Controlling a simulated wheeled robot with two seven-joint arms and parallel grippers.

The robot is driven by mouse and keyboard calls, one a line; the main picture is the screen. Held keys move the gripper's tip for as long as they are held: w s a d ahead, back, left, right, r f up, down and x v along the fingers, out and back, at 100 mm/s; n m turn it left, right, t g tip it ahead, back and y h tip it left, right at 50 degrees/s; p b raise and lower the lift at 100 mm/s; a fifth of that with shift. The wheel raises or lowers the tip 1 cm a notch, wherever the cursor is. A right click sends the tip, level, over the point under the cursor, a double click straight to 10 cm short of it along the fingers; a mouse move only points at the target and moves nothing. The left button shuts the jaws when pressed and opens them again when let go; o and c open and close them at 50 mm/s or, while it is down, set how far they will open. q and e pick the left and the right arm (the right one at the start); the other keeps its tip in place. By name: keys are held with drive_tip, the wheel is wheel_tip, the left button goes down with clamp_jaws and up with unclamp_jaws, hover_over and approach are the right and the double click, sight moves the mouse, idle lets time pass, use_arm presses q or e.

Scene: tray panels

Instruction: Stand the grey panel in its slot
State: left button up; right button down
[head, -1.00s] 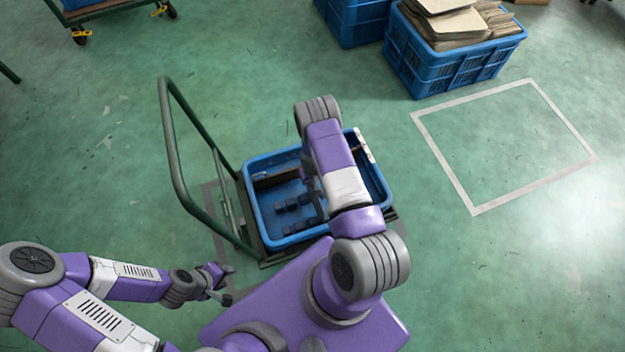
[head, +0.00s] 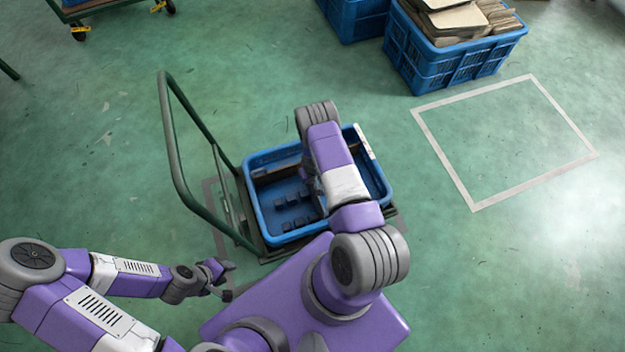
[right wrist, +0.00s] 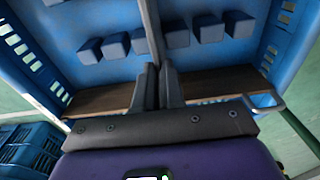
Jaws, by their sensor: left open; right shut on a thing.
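The grey panel (right wrist: 150,28) shows edge-on in the right wrist view, as a thin strip running up from my right gripper (right wrist: 158,88). That gripper is shut on it. The panel stands out between two groups of dark blue-grey blocks (right wrist: 117,45) on the blue tray's floor. I cannot tell whether its lower edge touches the floor or sits in a slot. In the head view my right arm reaches over the blue tray (head: 262,222) and hides the panel and gripper. My left gripper (head: 226,282) is open and empty, left of my base and outside the tray.
A brown board (head: 277,173) spans the tray inside. The tray sits on a cart with a green handle (head: 168,150) at its left. Blue crates (head: 430,72) stand at the back right. A white-outlined floor square (head: 470,205) is empty.

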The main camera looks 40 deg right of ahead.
drive_tip(key=c, duration=1.2)
unclamp_jaws()
drive_tip(key=shift+o, duration=0.2)
drive_tip(key=r+p, duration=0.1)
drive_tip(key=r, duration=0.2)
drive_tip(key=r+p, duration=0.2)
drive_tip(key=r, duration=0.2)
drive_tip(key=shift+s+a+r, duration=0.1)
drive_tip(key=shift+s+r, duration=0.1)
drive_tip(key=shift+r, duration=0.1)
drive_tip(key=s+a+r+y+p, duration=0.1)
drive_tip(key=s+a+r+p, duration=0.1)
drive_tip(key=s+a+r, duration=0.2)
drive_tip(key=s+a+r+y+p, duration=0.2)
drive_tip(key=s+a+r, duration=0.3)
drive_tip(key=a+r, duration=0.4)
drive_tip(key=s+a+r+n+y+p, duration=0.1)
drive_tip(key=s+a+r+p, duration=0.1)
drive_tip(key=s+a+r, duration=0.2)
drive_tip(key=a+r, duration=0.3)
drive_tip(key=a, duration=0.3)
drive_tip(key=shift+s+a+r, duration=0.15)
drive_tip(key=shift+s+a, duration=0.1)
drive_tip(key=shift+a, duration=0.1)
